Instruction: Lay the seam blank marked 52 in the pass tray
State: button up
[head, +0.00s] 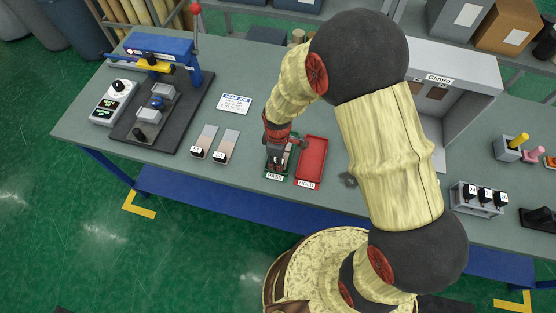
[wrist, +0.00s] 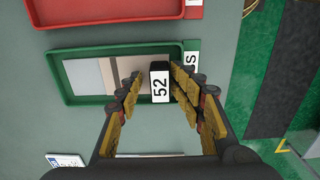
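The seam blank marked 52 shows in the wrist view as a two-tone plate, pale grey and tan, with an upright black block (wrist: 160,82) bearing the number at its right end. The plate appears to lie inside the green pass tray (wrist: 110,101). My gripper (wrist: 156,80) is over the tray with one finger on each side of the block. A gap shows between the left finger and the block; the right finger is very close to it. In the head view my gripper (head: 277,160) hides most of the pass tray (head: 270,172).
The red hold tray (head: 313,160) is just right of the pass tray. Two other blanks, one at left (head: 203,142) and one beside it (head: 226,147), lie left of it. A blue clamp fixture (head: 160,90) stands farther left. A grey open-fronted booth (head: 450,95) stands at right.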

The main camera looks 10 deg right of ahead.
notch_tip(320, 180, up, 12)
dwell(0.7)
dwell(0.4)
